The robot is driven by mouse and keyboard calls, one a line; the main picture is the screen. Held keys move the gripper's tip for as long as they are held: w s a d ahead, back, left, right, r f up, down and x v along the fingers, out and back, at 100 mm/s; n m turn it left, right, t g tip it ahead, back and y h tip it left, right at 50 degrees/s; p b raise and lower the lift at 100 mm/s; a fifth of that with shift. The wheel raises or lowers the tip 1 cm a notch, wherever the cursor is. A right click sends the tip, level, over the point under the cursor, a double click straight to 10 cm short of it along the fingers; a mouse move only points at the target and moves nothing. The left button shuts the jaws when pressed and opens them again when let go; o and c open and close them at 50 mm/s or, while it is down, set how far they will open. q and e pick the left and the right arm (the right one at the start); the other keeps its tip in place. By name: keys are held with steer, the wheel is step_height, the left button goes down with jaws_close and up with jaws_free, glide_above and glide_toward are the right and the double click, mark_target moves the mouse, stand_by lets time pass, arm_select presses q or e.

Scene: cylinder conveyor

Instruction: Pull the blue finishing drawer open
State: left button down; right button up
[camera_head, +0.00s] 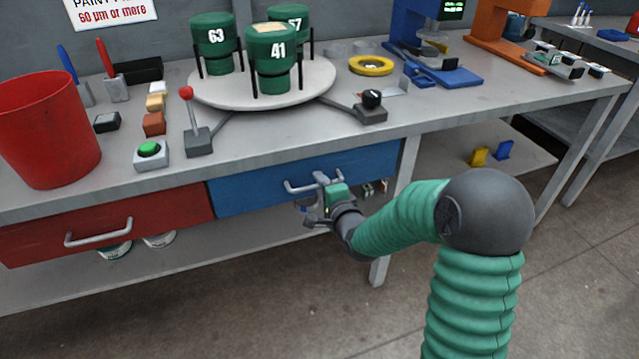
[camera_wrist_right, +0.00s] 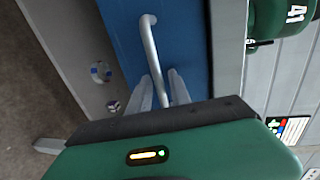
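The blue drawer (camera_head: 262,192) sits under the workbench's front edge, right of the red drawer. Its front looks flush with the bench, so it appears closed. It also fills the upper middle of the right wrist view (camera_wrist_right: 185,40). A grey bar handle (camera_head: 292,187) is fixed to its front. My right gripper (camera_head: 321,183) is at the right part of this handle. In the right wrist view the handle (camera_wrist_right: 149,42) runs between the two grey fingers (camera_wrist_right: 162,88), which are close together on either side of it. My left gripper is not in view.
A red drawer (camera_head: 150,228) with its own handle is on the left. On the bench (camera_head: 330,128) stand a red bin (camera_head: 48,130), a turntable with green canisters (camera_head: 272,60), and a lever (camera_head: 195,130). A shelf and a table leg (camera_head: 382,265) are below. The floor in front is clear.

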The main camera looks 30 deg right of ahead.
jaws_close()
steer(key=shift+s+d+f, duration=0.1)
steer(key=shift+d+f, duration=0.05)
stand_by(1.0)
